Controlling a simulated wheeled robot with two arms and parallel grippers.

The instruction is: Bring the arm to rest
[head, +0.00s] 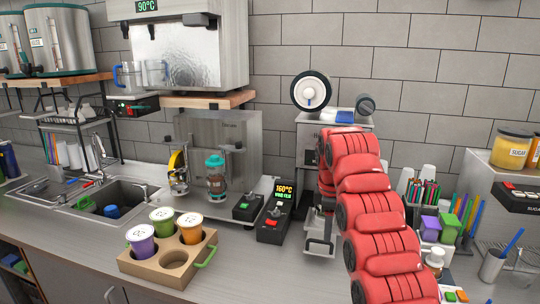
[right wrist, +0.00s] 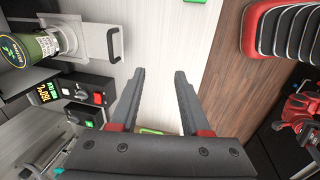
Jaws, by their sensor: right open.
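My right arm, red and segmented, comes up from the bottom right in the head view in front of the cup sealer (head: 306,150) and hides much of it. In the right wrist view my right gripper (right wrist: 160,75) is open, with nothing between its two dark fingers. Pale counter and a brown wooden surface lie beyond the fingertips. A green cup-like thing (right wrist: 38,47) sits by a metal plate with a handle (right wrist: 114,44), left of the fingers and apart from them. My left gripper is not in view.
A wooden carrier (head: 148,268) holds purple, green and orange cups, with one empty hole at its front. The control box (head: 272,231) reading 160°C stands beside the sealer; it also shows in the wrist view (right wrist: 75,95). A sink (head: 105,200) is at left. Marker holders and a shelf are at right.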

